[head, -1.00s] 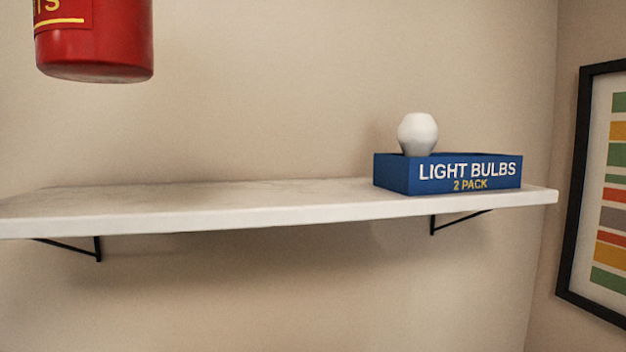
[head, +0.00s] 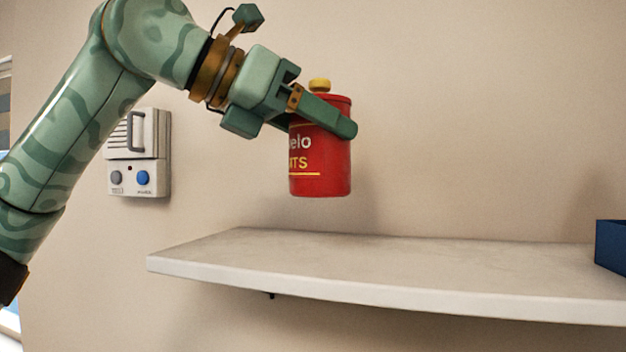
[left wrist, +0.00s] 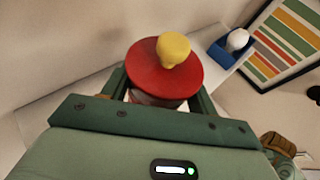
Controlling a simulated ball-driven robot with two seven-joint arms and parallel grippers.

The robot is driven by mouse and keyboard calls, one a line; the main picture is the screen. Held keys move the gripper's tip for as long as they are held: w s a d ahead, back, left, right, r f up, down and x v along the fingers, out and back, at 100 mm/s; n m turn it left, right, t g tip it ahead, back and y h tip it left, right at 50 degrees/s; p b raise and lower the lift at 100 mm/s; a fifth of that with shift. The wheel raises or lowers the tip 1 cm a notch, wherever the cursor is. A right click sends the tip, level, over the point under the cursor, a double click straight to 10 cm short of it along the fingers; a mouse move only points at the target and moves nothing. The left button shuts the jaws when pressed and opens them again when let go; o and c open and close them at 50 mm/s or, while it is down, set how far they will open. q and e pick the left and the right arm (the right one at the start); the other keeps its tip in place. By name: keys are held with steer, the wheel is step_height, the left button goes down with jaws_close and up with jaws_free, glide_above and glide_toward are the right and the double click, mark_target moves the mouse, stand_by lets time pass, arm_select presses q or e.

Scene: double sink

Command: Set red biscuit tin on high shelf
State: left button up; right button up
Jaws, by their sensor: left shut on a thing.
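The red biscuit tin (head: 320,172) is upright, with yellow lettering and a yellow knob (head: 320,84) on its lid. My left gripper (head: 342,124) is shut on the tin's upper body, its fingers on either side. It holds the tin in the air above the left part of the pale high shelf (head: 400,262), with a clear gap between the tin's base and the shelf. In the left wrist view the red lid (left wrist: 150,78) shows between the fingers. My right gripper is not seen.
A blue box (head: 611,246) stands on the shelf at the right edge; the left wrist view shows a white bulb (left wrist: 238,39) with it. A wall unit with a blue knob (head: 139,152) hangs left of the shelf. The shelf's left and middle are bare.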

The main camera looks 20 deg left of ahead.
mark_target(309, 191)
arm_select(q)
steer(key=f, duration=0.1)
steer(key=w+a+f, duration=0.1)
steer(key=w+f, duration=0.1)
steer(key=shift+w+a+f, duration=0.15)
steer(key=shift+a+f, duration=0.05)
steer(key=shift+a, duration=0.05)
steer(key=shift+w+f, duration=0.25)
steer(key=shift+f, duration=0.05)
step_height(309, 191, down, 3)
steer(key=shift+w+f+p, duration=0.1)
steer(key=shift+p, duration=0.55)
steer(key=shift+f, duration=0.15)
steer(key=o, duration=1)
steer(key=shift+o, duration=0.2)
